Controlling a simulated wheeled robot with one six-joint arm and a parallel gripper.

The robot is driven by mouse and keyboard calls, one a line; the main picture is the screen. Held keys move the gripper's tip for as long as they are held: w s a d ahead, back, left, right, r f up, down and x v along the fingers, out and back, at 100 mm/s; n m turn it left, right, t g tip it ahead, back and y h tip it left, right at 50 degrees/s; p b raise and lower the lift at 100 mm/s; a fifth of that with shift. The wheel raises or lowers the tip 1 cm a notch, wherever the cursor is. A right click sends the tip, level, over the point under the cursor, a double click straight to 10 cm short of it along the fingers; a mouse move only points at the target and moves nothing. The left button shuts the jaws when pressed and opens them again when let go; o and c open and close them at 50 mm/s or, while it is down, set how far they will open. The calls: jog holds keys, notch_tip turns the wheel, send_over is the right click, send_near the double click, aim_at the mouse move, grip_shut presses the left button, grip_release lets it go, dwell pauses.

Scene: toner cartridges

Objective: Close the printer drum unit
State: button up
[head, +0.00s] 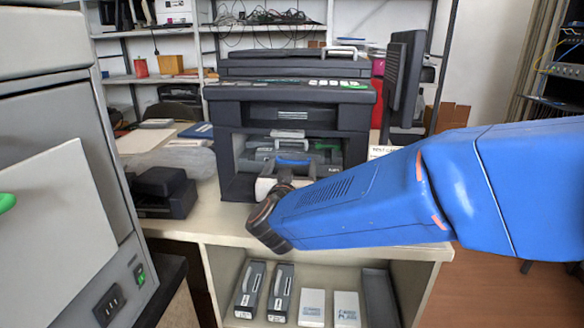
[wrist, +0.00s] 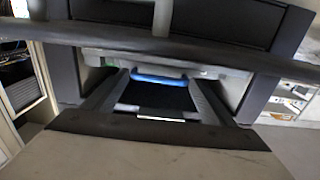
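The dark printer (head: 290,92) stands on the counter with its front bay open. The drum unit shows inside the bay with a blue handle (head: 293,159). In the wrist view the blue handle (wrist: 158,79) lies across the back of the dark opening, between two dark side rails. My gripper (head: 274,184) is in front of the bay, just below and left of the blue handle, at the end of the blue arm. My arm hides part of the lower right of the bay. The fingers are not clear, so I cannot tell whether they are open or touch the drum unit.
A monitor (head: 403,82) stands right of the printer. A small black device (head: 163,191) sits to the left, and a large grey machine (head: 55,180) fills the left edge. Below the counter edge (head: 345,260), a shelf holds toner cartridges (head: 281,291) and white boxes (head: 346,309).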

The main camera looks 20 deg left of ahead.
aim_at(294, 163)
jog(key=shift+d, duration=0.1)
jog(key=c, duration=0.6)
jog(key=shift+o, duration=0.2)
jog(key=x, duration=0.4)
jog(key=shift+w, duration=0.25)
jog(key=o, duration=1.1)
jog(key=shift+o, duration=0.6)
jog(key=shift+w+d, duration=0.1)
jog(key=shift+s, duration=0.5)
jog(key=v, duration=1.6)
jog(key=shift+s, duration=0.25)
jog(key=shift+w+d, duration=0.1)
